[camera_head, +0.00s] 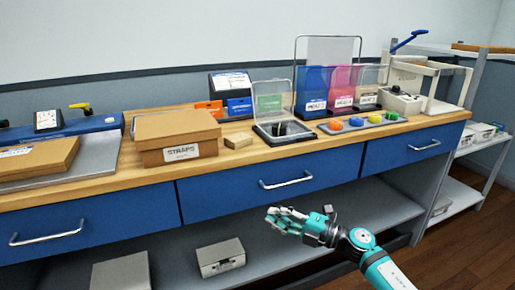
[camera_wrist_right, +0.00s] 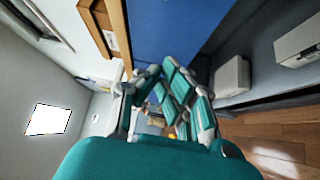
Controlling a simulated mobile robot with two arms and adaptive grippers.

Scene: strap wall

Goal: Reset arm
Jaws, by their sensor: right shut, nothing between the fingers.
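My right gripper (camera_head: 283,218) comes in from the lower right in the head view. It hangs in front of the workbench, below the drawer fronts, and is shut with nothing in it. In the right wrist view the teal and grey fingers of the right gripper (camera_wrist_right: 160,100) fill the middle, apart from any object. My left gripper is not in view.
The wooden workbench (camera_head: 233,158) carries a cardboard box labelled STRAPS (camera_head: 177,136), a clear-lidded box (camera_head: 283,132) and a tray of coloured pieces (camera_head: 362,123). Blue drawers (camera_head: 290,175) line its front. A grey metal box (camera_head: 221,257) sits on the lower shelf.

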